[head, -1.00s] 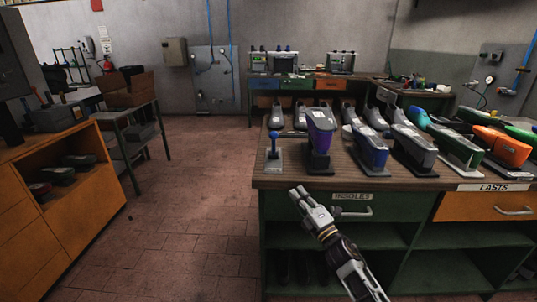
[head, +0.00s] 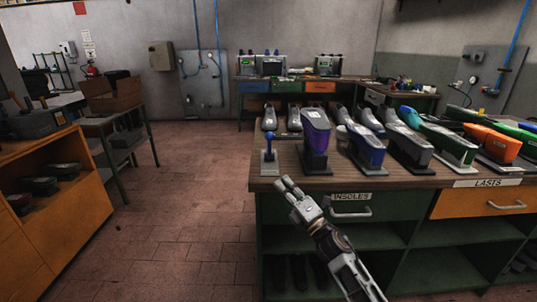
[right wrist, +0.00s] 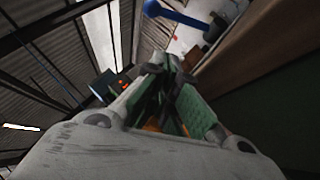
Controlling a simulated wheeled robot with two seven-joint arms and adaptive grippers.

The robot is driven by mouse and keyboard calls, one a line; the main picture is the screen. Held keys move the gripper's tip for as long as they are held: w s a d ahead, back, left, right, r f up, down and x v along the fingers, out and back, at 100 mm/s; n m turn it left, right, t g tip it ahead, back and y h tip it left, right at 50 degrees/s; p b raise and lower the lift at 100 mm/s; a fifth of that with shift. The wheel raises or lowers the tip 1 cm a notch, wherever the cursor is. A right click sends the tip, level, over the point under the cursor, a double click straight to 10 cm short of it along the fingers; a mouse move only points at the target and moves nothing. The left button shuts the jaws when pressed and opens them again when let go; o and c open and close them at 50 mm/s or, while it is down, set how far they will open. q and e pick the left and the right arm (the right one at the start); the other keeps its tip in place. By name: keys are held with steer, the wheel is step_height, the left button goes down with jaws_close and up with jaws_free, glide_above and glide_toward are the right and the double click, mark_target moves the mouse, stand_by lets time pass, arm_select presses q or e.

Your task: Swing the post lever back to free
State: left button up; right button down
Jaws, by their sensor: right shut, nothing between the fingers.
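The post lever (head: 269,146) is a small blue-knobbed upright on a pale base plate at the front left corner of the bench (head: 350,184). In the right wrist view a blue bar with a rounded end (right wrist: 178,14), seemingly this lever, crosses the top beside a dark post. My right gripper (head: 285,184) is just in front of and below the bench's front left corner, apart from the lever. Its fingers (right wrist: 178,82) are shut and empty. The lever's exact swing angle is too small to tell. My left gripper is out of view.
A purple shoe last on a stand (head: 315,138) stands close right of the lever, with several more lasts behind and to the right. An orange cabinet (head: 75,210) is at the left. The floor (head: 185,205) between cabinet and bench is clear.

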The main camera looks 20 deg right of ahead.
mark_target(269, 145)
steer(key=shift+x, duration=4.85)
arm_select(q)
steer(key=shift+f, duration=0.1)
arm_select(e)
steer(key=shift+w+d+r, duration=0.3)
steer(key=shift+w+r, duration=0.05)
steer(key=shift+w, duration=0.2)
steer(key=shift+w+d+r, duration=0.25)
steer(key=shift+w+r, duration=0.05)
steer(key=shift+w, duration=0.25)
steer(key=shift+w+d+r, duration=0.3)
steer(key=shift+w+r, duration=0.05)
steer(key=shift+w, duration=0.2)
